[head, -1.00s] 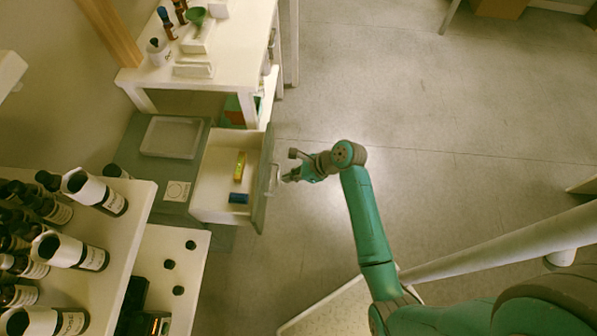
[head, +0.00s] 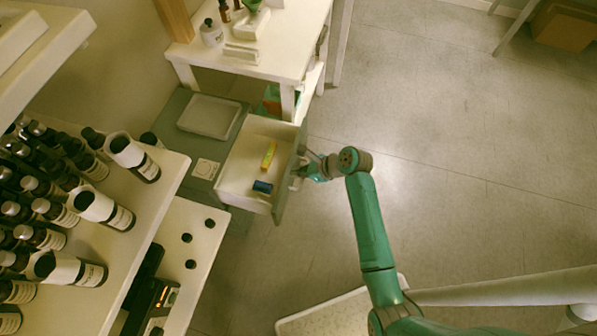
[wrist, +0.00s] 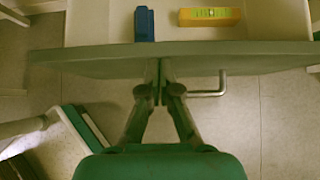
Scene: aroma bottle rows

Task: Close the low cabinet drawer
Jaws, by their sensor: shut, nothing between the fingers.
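The low cabinet (head: 185,112) is grey-green and stands beside the white table. Its drawer (head: 240,190) is pulled out and open, with a white inside and a grey-green front panel (head: 288,185). The panel spans the wrist view (wrist: 210,60), with a metal bar handle (wrist: 212,88) right of my fingers. A yellow level (head: 269,155) and a blue item (head: 262,187) lie in the drawer. My gripper (head: 303,172) is shut and empty at the outer face of the panel. In the wrist view the fingertips (wrist: 159,75) are at the panel, seemingly touching it.
A tray (head: 243,118) and a small white square (head: 205,169) sit on the cabinet top. A shelf of dark bottles (head: 150,235) stands at the lower left. A white table (head: 290,50) stands behind.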

